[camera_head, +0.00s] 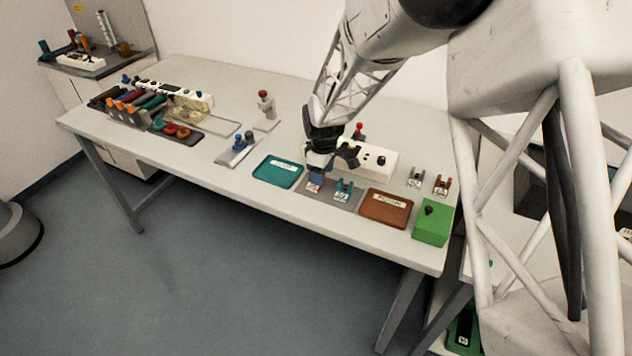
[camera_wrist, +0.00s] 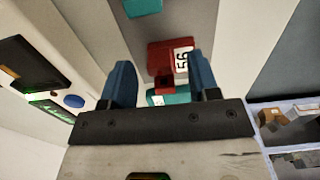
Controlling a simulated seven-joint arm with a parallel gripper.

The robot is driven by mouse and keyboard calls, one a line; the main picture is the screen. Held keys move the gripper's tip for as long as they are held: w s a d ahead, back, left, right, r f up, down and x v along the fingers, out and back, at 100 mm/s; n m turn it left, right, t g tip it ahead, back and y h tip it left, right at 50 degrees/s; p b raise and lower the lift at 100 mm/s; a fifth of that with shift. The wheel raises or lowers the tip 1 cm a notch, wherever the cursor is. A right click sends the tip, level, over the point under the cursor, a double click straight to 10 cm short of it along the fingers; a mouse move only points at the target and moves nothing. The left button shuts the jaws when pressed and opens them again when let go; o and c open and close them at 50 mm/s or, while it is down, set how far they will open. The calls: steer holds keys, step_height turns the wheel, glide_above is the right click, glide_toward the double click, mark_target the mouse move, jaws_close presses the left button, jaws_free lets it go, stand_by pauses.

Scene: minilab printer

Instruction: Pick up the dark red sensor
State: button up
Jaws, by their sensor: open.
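The dark red sensor (camera_wrist: 168,57) has a white label reading "56" and lies on a grey mat (camera_wrist: 190,18) in the wrist view. My gripper (camera_wrist: 161,68) is open, with one blue finger on each side of the sensor's near part. I see gaps between the fingers and the sensor. In the head view my gripper (camera_head: 317,173) is low over the left part of the mat and hides most of the sensor. A teal sensor (camera_head: 343,189) stands to its right on the same mat.
A teal tray (camera_head: 277,172) is left of the mat and a brown tray (camera_head: 385,208) is right of it. A white box with knobs (camera_head: 372,158) stands behind. A green box (camera_head: 432,223) is at the table's right end. The table's front edge is close.

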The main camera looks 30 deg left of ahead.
steer(key=shift+f, duration=0.85)
steer(key=c, duration=1)
steer(key=shift+r, duration=0.15)
steer(key=shift+r, duration=0.5)
steer(key=shift+s+d+r, duration=0.1)
steer(key=shift+s+r, duration=0.05)
steer(key=shift+r, duration=0.45)
steer(key=shift+s+d+r, duration=0.1)
steer(key=shift+r, duration=0.5)
steer(key=s+d, duration=0.3)
steer(key=s, duration=0.1)
steer(key=s+d+r, duration=0.1)
steer(key=s+d, duration=0.2)
steer(key=s, duration=0.1)
steer(key=s+d, duration=0.3)
steer(key=s, duration=0.1)
steer(key=shift+d+r, duration=0.15)
steer(key=shift+d, duration=0.1)
